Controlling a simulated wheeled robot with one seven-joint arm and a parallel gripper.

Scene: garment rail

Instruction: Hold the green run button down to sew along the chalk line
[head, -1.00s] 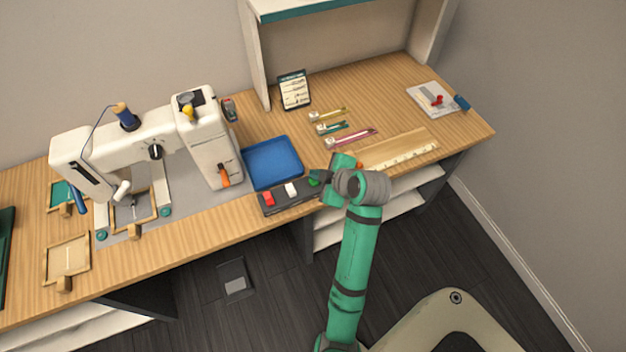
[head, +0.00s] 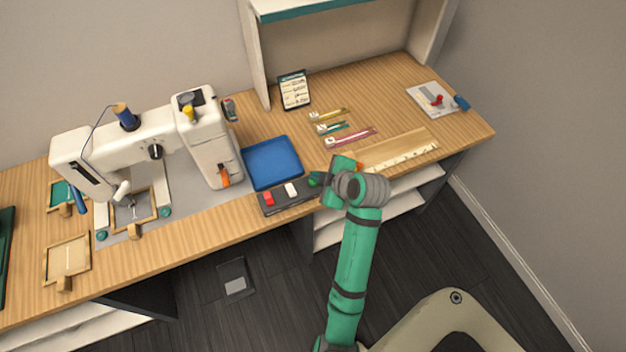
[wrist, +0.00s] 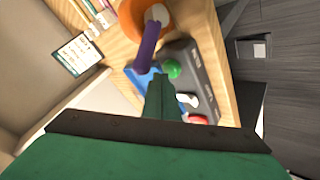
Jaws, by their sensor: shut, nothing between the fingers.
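The green run button (wrist: 173,68) is on a dark control box (wrist: 206,82), with a white switch (wrist: 187,99) and a red button (wrist: 198,119) in the same row. My gripper (wrist: 160,80) is shut and empty. Its fingertips are right beside the green button in the wrist view; I cannot tell whether they touch or press it. In the head view my gripper (head: 318,178) is over the box's right end and partly hides the green button. The white sewing machine (head: 160,140) stands at the left, with a wooden frame (head: 146,218) under its needle. The chalk line is too small to make out.
A blue tray (head: 272,163) lies just behind the control box. An orange object with a purple part (wrist: 147,42) is close to my fingers. A ruler (head: 410,158) lies to the right. A second wooden frame (head: 67,258) lies front left.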

